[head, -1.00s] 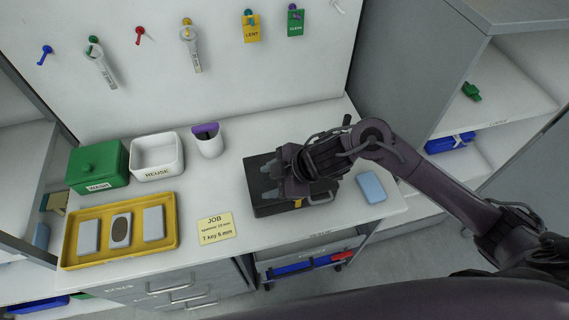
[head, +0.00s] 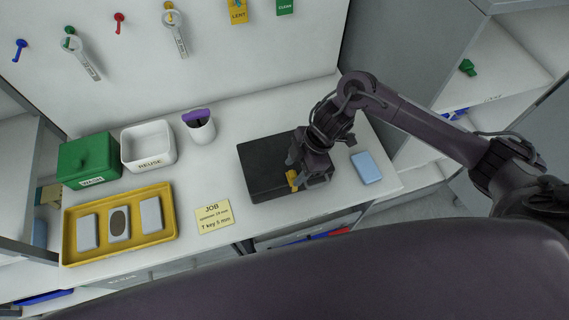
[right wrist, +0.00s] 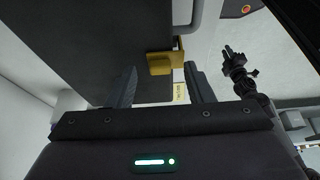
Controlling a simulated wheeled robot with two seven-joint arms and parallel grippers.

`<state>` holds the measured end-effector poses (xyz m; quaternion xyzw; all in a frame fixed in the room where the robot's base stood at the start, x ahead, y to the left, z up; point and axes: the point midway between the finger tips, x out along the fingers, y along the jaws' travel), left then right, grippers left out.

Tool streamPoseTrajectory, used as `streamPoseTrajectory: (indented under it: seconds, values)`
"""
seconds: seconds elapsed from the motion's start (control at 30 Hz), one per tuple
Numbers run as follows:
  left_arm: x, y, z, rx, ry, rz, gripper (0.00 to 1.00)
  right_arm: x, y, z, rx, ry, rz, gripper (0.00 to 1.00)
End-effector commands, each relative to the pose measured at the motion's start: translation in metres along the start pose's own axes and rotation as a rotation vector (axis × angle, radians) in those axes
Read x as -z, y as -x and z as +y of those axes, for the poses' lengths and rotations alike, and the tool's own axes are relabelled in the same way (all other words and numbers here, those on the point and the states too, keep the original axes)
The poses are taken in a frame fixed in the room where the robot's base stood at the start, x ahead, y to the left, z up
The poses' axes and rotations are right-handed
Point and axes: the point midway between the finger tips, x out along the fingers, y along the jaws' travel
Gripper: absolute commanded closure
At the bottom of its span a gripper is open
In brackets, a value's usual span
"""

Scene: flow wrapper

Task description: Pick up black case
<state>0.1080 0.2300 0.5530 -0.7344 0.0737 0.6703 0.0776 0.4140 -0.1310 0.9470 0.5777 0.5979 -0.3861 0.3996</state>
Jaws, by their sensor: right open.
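The black case (head: 262,166) lies flat on the white worktop, with a yellow latch (head: 293,180) at its front edge. My right gripper (head: 305,182) is over the case's front right part, close to the latch. In the right wrist view the open fingers (right wrist: 160,85) point at the case's edge, with the yellow latch (right wrist: 160,63) between them and nothing held. The case's dark side (right wrist: 110,35) fills the upper left there, and a grey handle (right wrist: 190,18) shows beside it. A dark jointed part that looks like my left gripper (right wrist: 238,68) shows at the right; its jaws are unclear.
A light blue block (head: 366,168) lies right of the case. A job card (head: 214,217), yellow tray (head: 165,233), green box (head: 85,158), white reuse bin (head: 148,146) and white cup (head: 199,128) stand to the left. The pegboard (head: 215,60) rises behind.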

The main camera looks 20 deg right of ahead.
Motion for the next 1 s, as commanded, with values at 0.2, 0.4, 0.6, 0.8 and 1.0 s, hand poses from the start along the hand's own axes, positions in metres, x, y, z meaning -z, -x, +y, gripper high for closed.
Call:
streamPoseTrajectory:
  seconds: [0.2,0.4,0.6,0.8,1.0]
  values:
    - [0.011,0.000,-0.001,0.001,-0.001,0.017,0.83,0.000,-0.004,0.000,-0.001,0.000,0.001,0.53]
    - [0.004,0.000,0.000,0.000,-0.001,0.006,0.83,0.000,-0.004,0.000,-0.001,0.000,0.001,0.72]
    - [-0.002,0.000,0.001,-0.001,-0.001,-0.002,0.83,0.000,-0.003,0.000,-0.002,0.000,0.001,0.99]
    - [-0.002,0.000,0.001,-0.001,-0.001,-0.002,0.83,0.000,-0.003,0.000,-0.002,0.000,0.001,1.00]
    - [-0.002,0.000,0.001,-0.001,-0.001,-0.002,0.83,0.000,-0.003,0.001,-0.002,0.000,0.001,1.00]
